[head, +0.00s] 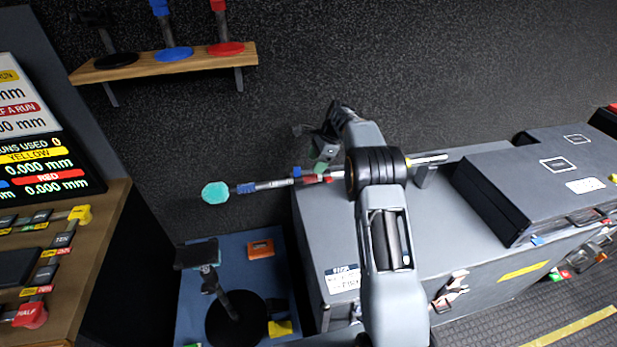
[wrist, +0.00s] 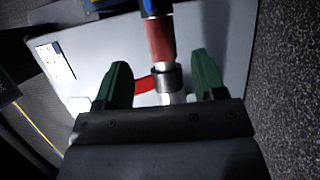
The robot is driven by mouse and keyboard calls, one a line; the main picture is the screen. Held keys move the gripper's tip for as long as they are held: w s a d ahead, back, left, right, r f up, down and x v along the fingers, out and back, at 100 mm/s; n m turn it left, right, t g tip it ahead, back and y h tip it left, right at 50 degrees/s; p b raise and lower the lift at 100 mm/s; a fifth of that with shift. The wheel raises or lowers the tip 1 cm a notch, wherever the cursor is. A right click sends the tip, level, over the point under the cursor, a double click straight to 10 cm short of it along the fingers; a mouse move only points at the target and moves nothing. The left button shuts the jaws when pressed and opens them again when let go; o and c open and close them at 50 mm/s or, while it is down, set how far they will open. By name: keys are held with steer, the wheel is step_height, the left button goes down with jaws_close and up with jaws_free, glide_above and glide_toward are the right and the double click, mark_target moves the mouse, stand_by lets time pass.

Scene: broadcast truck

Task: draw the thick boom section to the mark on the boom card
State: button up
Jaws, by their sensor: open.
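The telescoping boom lies roughly level above the grey case. Its teal round end (head: 216,192) is at the left, followed by a blue collar (head: 245,188), a thin metal section (head: 274,184) and a red part (head: 312,179). My arm hides its middle; a metal end (head: 428,160) shows to the right. In the wrist view, my gripper (wrist: 162,80) is open, with green fingers on either side of the boom. The red sleeve (wrist: 159,40) and metal ring (wrist: 166,78) show between or just beyond them. Contact cannot be told. A white card (head: 343,278) is on the case; its mark is unreadable.
The grey case top (head: 325,235) lies under the boom. A black box (head: 535,175) stands at the right. A shelf (head: 165,66) with stands is on the back wall. A blue mat (head: 195,315) holds a black stand. A display (head: 45,165) shows 0.000 mm readings.

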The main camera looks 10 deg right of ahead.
mark_target(310, 175)
steer(key=shift+p+x, duration=0.3)
steer(key=shift+x, duration=3.25)
